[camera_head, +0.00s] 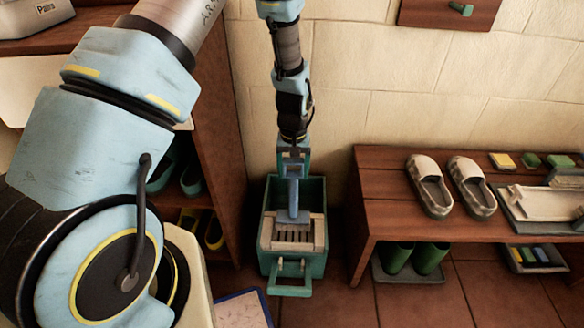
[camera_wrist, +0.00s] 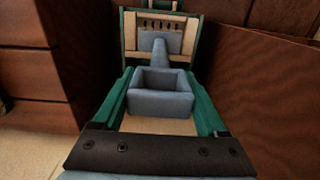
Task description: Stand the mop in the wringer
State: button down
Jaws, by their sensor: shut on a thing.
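The mop (camera_head: 293,197) is a blue-grey piece with a hollow square grip, a narrow neck and a flat head. My gripper (camera_head: 293,168) is shut on its square grip, with green fingers on both sides of the mop's grip (camera_wrist: 160,103) in the wrist view. The mop hangs with its head downward, over the wringer (camera_head: 290,282), a green box with a pale slotted plate. In the wrist view, the wringer (camera_wrist: 127,38) is beyond the fingers, with the slots showing past the mop head. I cannot tell whether the head touches the plate.
A wooden bench (camera_head: 385,187) stands right of the wringer, with slippers (camera_head: 452,187) and a tray on top and green boots (camera_head: 412,257) below. A wooden shelf unit (camera_head: 222,150) with shoes stands to the left. The stone wall is close behind.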

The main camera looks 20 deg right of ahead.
aim_at(293, 188)
jog(key=shift+f+b, duration=2.75)
jog(key=shift+f, duration=0.85)
grip_release()
